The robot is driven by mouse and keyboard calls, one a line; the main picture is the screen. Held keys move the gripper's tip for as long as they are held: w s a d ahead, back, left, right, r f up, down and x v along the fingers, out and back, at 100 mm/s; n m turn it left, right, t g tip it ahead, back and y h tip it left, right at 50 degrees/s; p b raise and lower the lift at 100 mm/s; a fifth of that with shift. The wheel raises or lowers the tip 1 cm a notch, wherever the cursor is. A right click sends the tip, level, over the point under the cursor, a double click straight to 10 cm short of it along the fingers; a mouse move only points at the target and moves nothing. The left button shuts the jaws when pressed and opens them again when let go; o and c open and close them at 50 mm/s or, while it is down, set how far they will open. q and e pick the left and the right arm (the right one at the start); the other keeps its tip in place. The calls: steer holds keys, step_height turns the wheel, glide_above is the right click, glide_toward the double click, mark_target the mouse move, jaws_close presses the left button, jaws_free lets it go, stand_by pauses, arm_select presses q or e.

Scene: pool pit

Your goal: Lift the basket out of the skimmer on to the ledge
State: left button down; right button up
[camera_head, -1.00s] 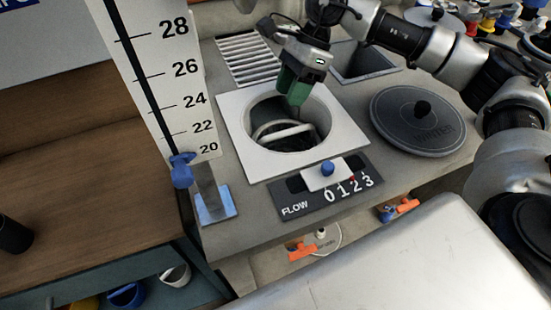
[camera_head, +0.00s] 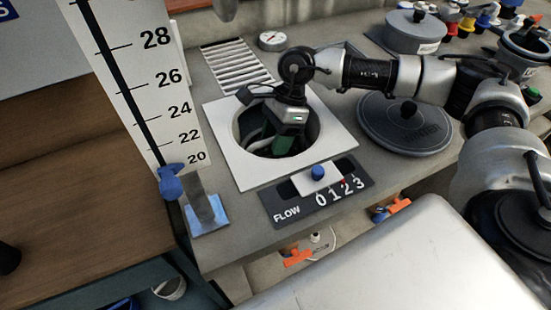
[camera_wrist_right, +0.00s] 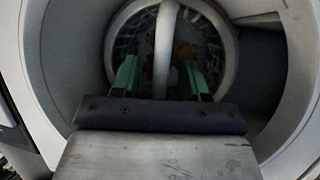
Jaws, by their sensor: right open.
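The skimmer is a round well in a white square plate (camera_head: 228,150) on the grey ledge (camera_head: 217,222). My right gripper (camera_head: 283,146) points down inside the well and hides most of what is in it. In the right wrist view the basket (camera_wrist_right: 229,45) sits in the well, with a pale ring rim and brownish bits inside. Its light handle bar (camera_wrist_right: 164,50) runs between the two green fingers of my right gripper (camera_wrist_right: 160,78). The fingers are apart, one on each side of the handle, and look clear of it. My left gripper is not in view.
A dark round lid (camera_head: 405,127) lies right of the well. A flow slider panel (camera_head: 318,193) is in front, a white depth gauge (camera_head: 140,90) at left. A grille (camera_head: 238,67) and round dial (camera_head: 272,40) are behind.

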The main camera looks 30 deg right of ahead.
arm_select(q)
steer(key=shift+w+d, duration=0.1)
arm_select(e)
jaws_close()
stand_by(0.4)
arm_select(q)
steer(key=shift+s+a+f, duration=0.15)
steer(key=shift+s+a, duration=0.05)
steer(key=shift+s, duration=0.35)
arm_select(e)
step_height(320, 180, up, 18)
